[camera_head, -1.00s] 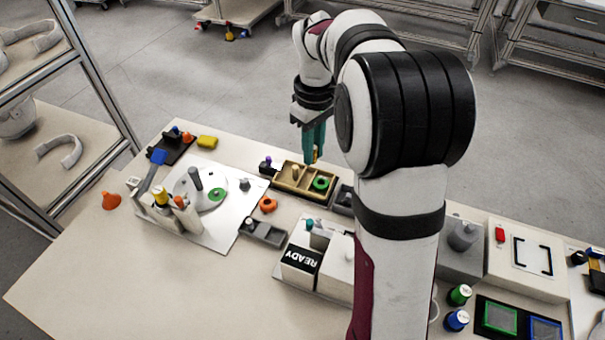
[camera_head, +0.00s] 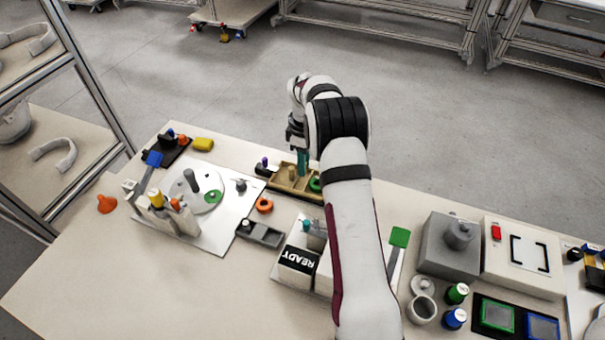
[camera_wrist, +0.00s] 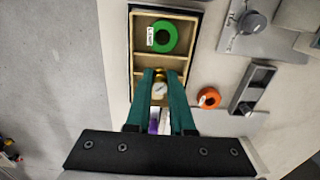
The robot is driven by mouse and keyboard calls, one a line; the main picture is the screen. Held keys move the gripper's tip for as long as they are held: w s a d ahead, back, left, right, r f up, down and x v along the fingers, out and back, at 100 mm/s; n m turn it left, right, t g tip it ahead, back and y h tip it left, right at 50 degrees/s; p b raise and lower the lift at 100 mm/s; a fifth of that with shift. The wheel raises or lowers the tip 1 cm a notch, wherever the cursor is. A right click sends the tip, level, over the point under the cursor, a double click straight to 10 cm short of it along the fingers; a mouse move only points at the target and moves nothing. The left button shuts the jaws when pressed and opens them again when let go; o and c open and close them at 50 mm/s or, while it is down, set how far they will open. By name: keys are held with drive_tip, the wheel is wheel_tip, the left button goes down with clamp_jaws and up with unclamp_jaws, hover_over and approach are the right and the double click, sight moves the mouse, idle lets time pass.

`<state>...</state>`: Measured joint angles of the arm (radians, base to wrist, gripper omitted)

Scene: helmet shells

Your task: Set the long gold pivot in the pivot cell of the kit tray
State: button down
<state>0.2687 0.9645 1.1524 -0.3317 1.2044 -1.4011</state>
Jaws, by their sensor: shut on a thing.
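The kit tray (camera_head: 290,191) is a shallow tan box with dividers, and its rim (camera_wrist: 196,40) shows in the wrist view. A green ring (camera_wrist: 174,37) lies in one cell. My gripper (camera_wrist: 160,84) has teal fingers, pointing down over a cell beside the ring's. The fingers are shut on the long gold pivot (camera_wrist: 159,77), of which little shows between the tips. In the head view my gripper (camera_head: 303,168) is low at the tray, and its tips are partly hidden. A pale peg (camera_head: 289,171) shows left of it. I cannot tell whether the pivot touches the cell floor.
An orange ring (camera_head: 265,206) and a grey holder (camera_head: 262,234) lie near the tray. A purple-topped part (camera_head: 265,162) stands close to its left end. The white plate with a turntable (camera_head: 190,205) is further left. My arm hides part of the bench on the right.

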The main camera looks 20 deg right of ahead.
drive_tip(key=shift+w+a+f, duration=0.15)
drive_tip(key=shift+f, duration=0.25)
wheel_tip(320, 180, down, 3)
drive_tip(key=shift+f, duration=0.2)
drive_tip(key=shift+f, duration=0.15)
drive_tip(key=c, duration=0.8)
unclamp_jaws()
